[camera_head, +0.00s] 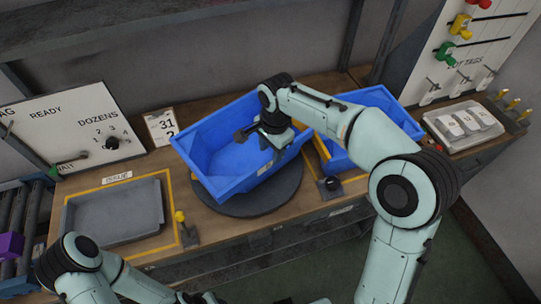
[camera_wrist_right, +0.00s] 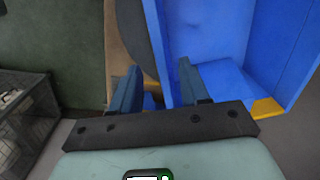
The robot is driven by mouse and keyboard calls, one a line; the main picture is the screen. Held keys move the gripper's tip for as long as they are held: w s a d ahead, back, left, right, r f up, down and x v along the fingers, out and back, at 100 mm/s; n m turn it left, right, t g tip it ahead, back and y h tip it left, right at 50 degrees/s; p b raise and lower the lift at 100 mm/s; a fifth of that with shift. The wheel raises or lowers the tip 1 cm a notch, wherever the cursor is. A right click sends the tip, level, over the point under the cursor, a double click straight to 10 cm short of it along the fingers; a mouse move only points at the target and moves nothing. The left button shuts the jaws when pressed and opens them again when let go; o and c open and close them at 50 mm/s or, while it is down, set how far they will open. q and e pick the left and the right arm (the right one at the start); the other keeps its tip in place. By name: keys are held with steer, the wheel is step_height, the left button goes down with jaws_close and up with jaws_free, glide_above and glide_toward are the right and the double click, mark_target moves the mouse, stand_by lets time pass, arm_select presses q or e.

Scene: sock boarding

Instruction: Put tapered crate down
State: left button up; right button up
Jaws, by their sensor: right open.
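A blue tapered crate (camera_head: 207,165) with an open top sits over a dark round turntable (camera_head: 255,206) in the middle of the bench. It stands at an angle to the bench edge and looks empty. My right gripper (camera_head: 262,137) is at the crate's right side, partly hidden by its own arm. In the right wrist view my right gripper (camera_wrist_right: 160,68) is open, with the crate's blue wall (camera_wrist_right: 205,30) close to its fingers. I cannot tell whether they touch it. My left arm shows at the lower left, but its gripper is out of view.
A second blue crate (camera_head: 379,97) stands right of the turntable on a yellow-marked spot, partly behind my right arm. A grey tray (camera_head: 115,211) lies in a yellow outline at left. A yellow-knobbed post (camera_head: 180,217) and a black knob (camera_head: 330,184) stand near the front edge.

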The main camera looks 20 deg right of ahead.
step_height(320, 180, up, 7)
steer(key=shift+s+d+p, duration=0.15)
steer(key=shift+s+p, duration=0.05)
steer(key=shift+p, duration=0.2)
steer(key=shift+f, duration=0.1)
